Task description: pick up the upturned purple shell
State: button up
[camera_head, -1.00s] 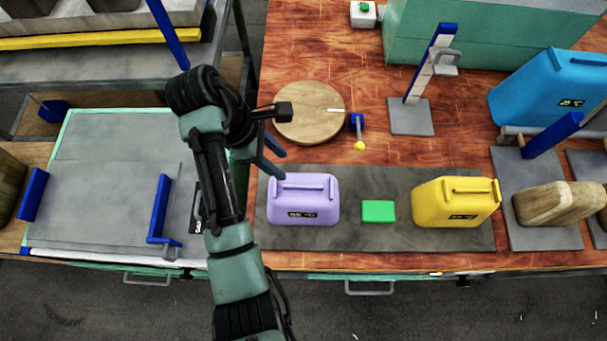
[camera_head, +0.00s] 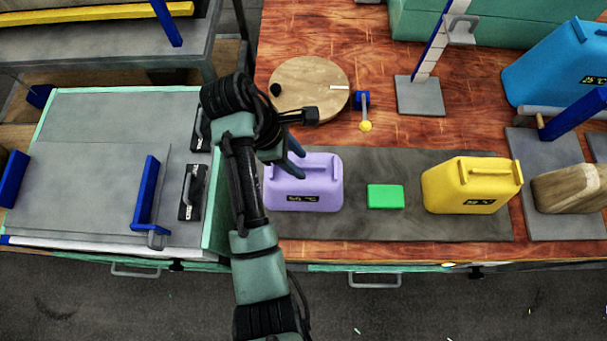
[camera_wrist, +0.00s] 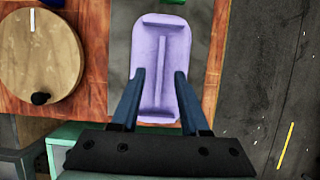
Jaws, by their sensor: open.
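The purple shell (camera_head: 306,184) looks like a jerrycan and lies on the dark grey mat at the table's front left. It also shows in the wrist view (camera_wrist: 161,48), with a long ridge along its upper face. My gripper (camera_head: 296,150) is above the shell's back left part in the head view. In the wrist view my gripper (camera_wrist: 154,82) has its two blue fingers apart, one on each side of the ridge, with nothing held. I cannot tell how high the fingers are above the shell.
A green block (camera_head: 385,196) and a yellow canister (camera_head: 470,186) stand to the right on the same mat (camera_head: 400,229). A round wooden disc (camera_head: 309,84) lies behind the shell. A blue post with a yellow ball (camera_head: 366,125) stands beside the disc.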

jog(key=shift+d+f, duration=0.15)
jog(key=shift+f, duration=0.25)
jog(key=shift+f+p, duration=0.15)
jog(key=shift+p, duration=0.15)
grip_shut()
jog(key=shift+s+f, duration=0.1)
dwell(1.3)
